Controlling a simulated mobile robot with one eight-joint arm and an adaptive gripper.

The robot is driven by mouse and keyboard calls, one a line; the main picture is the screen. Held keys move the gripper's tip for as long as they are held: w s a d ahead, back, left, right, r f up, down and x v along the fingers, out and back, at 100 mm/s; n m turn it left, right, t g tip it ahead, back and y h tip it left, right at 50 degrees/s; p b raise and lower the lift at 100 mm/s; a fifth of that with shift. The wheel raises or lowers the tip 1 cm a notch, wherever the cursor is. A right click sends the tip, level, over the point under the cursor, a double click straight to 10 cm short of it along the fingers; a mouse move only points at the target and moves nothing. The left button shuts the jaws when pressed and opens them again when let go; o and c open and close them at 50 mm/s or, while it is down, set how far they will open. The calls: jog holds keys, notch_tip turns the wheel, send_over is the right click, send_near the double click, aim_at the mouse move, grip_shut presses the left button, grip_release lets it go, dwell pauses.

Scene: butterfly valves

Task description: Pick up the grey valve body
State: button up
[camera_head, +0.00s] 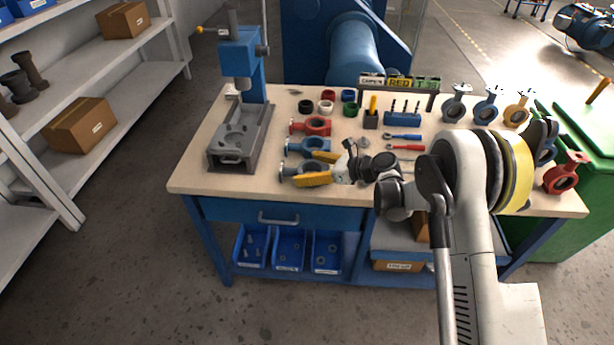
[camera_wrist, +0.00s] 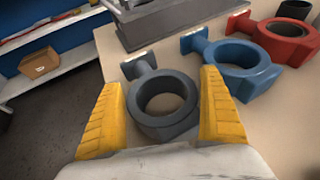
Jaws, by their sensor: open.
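The grey valve body (camera_wrist: 137,116) lies on the workbench, its round ring between the two yellow fingers of my gripper (camera_wrist: 160,118) in the wrist view. Its short neck points up and left, away from the fingers. In the head view my gripper (camera_head: 322,168) is low over the front of the bench, and the grey valve body (camera_head: 290,170) is partly hidden by the fingers. The fingers are open, one on each side of the ring. I cannot tell whether either touches it.
A blue valve body (camera_wrist: 240,66) lies close to the right finger, with a red one (camera_wrist: 290,29) beyond it. Small coloured rings (camera_head: 349,96) and tools lie behind. More valves (camera_head: 488,105) stand at the back right.

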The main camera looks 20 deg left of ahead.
jog(key=c, duration=1.3)
jog(key=shift+r, duration=0.1)
